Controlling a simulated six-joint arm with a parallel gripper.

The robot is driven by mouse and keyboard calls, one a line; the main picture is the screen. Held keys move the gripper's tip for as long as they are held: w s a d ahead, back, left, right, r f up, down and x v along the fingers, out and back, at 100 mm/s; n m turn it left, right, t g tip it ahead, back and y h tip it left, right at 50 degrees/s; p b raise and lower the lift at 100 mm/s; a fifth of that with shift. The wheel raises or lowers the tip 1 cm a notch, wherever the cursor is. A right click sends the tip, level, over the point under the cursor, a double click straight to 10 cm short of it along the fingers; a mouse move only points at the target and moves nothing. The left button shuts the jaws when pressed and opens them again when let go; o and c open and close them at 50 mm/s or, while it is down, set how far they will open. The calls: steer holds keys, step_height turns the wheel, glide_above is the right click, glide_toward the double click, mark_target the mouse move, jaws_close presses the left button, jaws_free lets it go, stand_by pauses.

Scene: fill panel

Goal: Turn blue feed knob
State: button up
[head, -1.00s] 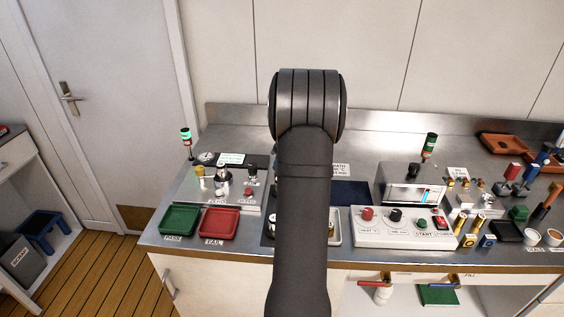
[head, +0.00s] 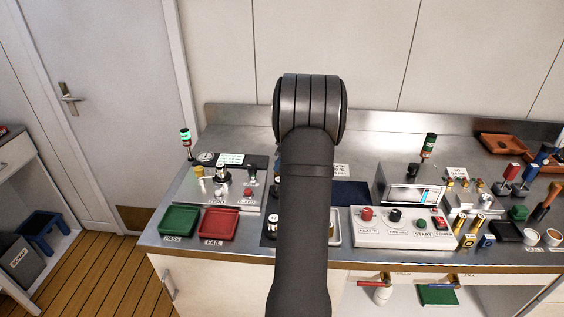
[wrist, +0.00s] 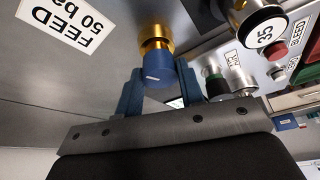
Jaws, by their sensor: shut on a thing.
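The blue feed knob (wrist: 160,72) shows in the wrist view as a blue cap on a brass stem (wrist: 154,40). A small white mark shows on its face. My gripper (wrist: 161,82) is shut on the knob, with one blue-grey finger on each side. A white label (wrist: 72,22) reading FEED 50 ba lies to the left, upside down, partly cut off. In the head view my arm hides the knob and gripper.
In the head view, green (head: 180,220) and red trays (head: 219,223) stand left of my arm, and a control box (head: 400,232) stands right.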

steer(key=o, duration=1)
steer(key=v, duration=1.7)
steer(key=shift+s+d+r, duration=0.15)
steer(key=shift+d, duration=0.05)
steer(key=x, duration=1.7)
steer(key=shift+a, duration=0.2)
